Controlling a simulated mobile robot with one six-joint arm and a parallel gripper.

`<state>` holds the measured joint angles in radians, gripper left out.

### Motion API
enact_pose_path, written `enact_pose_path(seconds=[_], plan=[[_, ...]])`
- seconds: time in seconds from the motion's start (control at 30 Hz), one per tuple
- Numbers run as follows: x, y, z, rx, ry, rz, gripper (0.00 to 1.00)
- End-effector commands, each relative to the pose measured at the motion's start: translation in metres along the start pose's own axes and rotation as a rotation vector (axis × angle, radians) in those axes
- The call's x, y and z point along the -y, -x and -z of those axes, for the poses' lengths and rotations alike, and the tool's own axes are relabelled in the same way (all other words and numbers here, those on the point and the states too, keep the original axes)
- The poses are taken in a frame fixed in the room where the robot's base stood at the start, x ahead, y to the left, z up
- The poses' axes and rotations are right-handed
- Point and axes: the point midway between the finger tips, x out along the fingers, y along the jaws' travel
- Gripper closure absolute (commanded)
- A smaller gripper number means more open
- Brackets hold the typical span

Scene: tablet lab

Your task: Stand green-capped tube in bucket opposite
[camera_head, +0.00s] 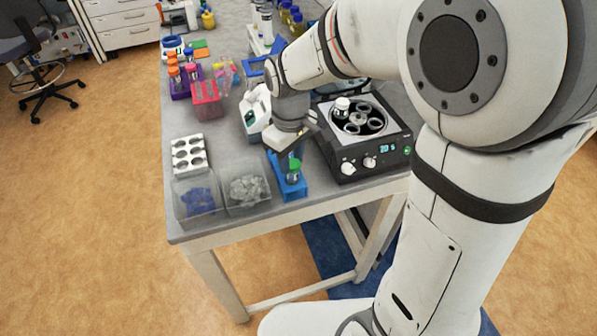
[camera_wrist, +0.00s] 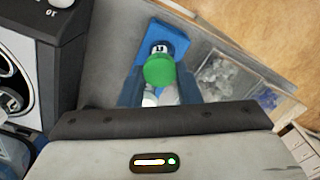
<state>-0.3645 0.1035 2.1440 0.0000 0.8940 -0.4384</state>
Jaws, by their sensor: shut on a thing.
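The green-capped tube (camera_head: 295,165) is at the small blue stand (camera_head: 289,188) near the table's front edge. My gripper (camera_head: 290,158) comes down from above and is shut on the tube. In the wrist view the green cap (camera_wrist: 159,70) sits between my fingers, with the blue stand (camera_wrist: 172,38) behind it. I cannot tell whether the tube's foot is still inside the stand. The centrifuge (camera_head: 378,158) stands open to the right, with several round buckets in its rotor (camera_head: 360,119). A white-capped tube (camera_head: 342,106) stands in the back-left bucket.
Two clear bins, one with blue pieces (camera_head: 200,203) and one with grey pieces (camera_head: 248,190), lie left of the stand. A white rack (camera_head: 189,154) is behind them. A small white device (camera_head: 254,112) stands behind my gripper. Pink (camera_head: 207,98) and purple racks are farther back.

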Motion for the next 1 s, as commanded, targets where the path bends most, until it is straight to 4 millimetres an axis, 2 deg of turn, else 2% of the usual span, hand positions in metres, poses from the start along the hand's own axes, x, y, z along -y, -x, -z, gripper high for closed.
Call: enact_pose_path(seconds=[0.17,1.0], plan=[[0.0,0.007,0.0,-0.001,0.0,0.0,0.85],[0.001,0.074,0.0,-0.001,0.001,-0.001,0.85]])
